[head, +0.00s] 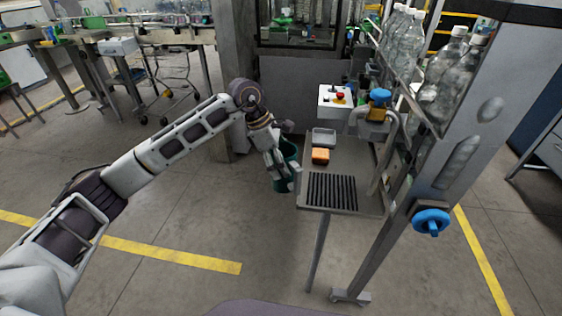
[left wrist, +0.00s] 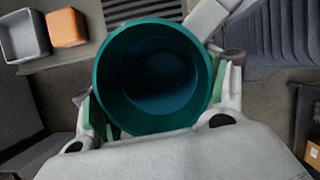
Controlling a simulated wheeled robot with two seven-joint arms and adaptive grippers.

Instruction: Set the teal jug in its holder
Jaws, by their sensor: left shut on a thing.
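The teal jug (head: 289,154) is held by my left gripper (head: 282,172), just left of the small metal side table. In the left wrist view the jug (left wrist: 101,83) fills the middle, with its round open mouth facing the camera and its inside empty. The left gripper's fingers (left wrist: 158,100) are shut on it, one on each side. I cannot make out for sure which thing is the holder. My right gripper is not in view.
Clear bottles (head: 408,40) line the machine at right. A blue handwheel (head: 431,222) sticks out below.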

